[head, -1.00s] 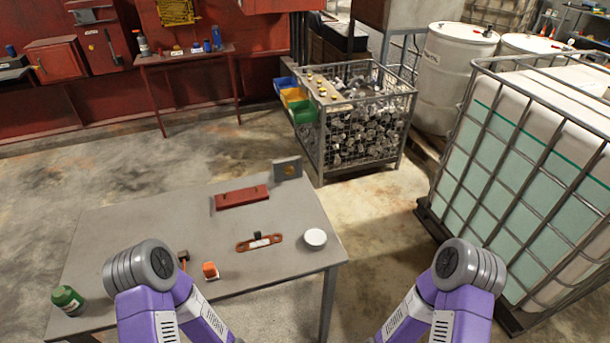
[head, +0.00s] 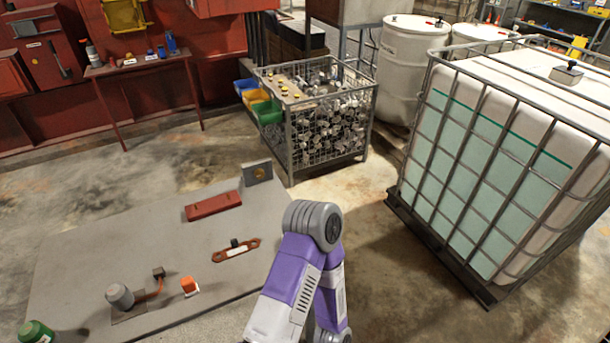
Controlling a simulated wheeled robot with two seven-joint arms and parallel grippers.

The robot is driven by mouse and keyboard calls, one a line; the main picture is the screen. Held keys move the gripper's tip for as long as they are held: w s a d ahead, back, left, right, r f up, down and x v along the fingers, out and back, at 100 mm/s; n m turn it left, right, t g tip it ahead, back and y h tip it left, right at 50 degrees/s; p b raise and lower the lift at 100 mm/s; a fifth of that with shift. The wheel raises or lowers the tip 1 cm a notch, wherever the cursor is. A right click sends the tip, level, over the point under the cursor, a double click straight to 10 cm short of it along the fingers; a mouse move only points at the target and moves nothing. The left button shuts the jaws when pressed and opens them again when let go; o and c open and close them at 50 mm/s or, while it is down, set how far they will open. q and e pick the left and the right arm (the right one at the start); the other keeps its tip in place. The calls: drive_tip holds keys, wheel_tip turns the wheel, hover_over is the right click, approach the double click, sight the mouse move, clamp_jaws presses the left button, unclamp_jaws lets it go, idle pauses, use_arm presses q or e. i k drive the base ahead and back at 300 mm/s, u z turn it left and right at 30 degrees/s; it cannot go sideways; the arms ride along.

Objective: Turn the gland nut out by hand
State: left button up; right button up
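On the grey table (head: 110,235) a grey cylindrical unit (head: 120,297) stands on a flat base near the front. An orange-red cable runs from it to a small dark block (head: 158,272). I cannot make out the gland nut for certain; the parts here are too small. An upright grey plate (head: 257,173) with a brass-coloured round centre stands at the table's far corner. One of my arms shows its bent joint over the table's right end. Neither of my grippers is in view.
An orange item (head: 189,286), an orange-brown tool (head: 236,250), a red bar (head: 213,206) and a green-lidded jar (head: 38,332) are on the table. Beyond stand a wire cage (head: 325,120) of metal parts and a caged tank (head: 490,160). Floor between them is clear.

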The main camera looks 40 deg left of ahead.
sight(259, 173)
drive_tip(key=z, duration=0.05)
drive_tip(key=i, duration=2.5)
drive_tip(key=u, duration=4.3)
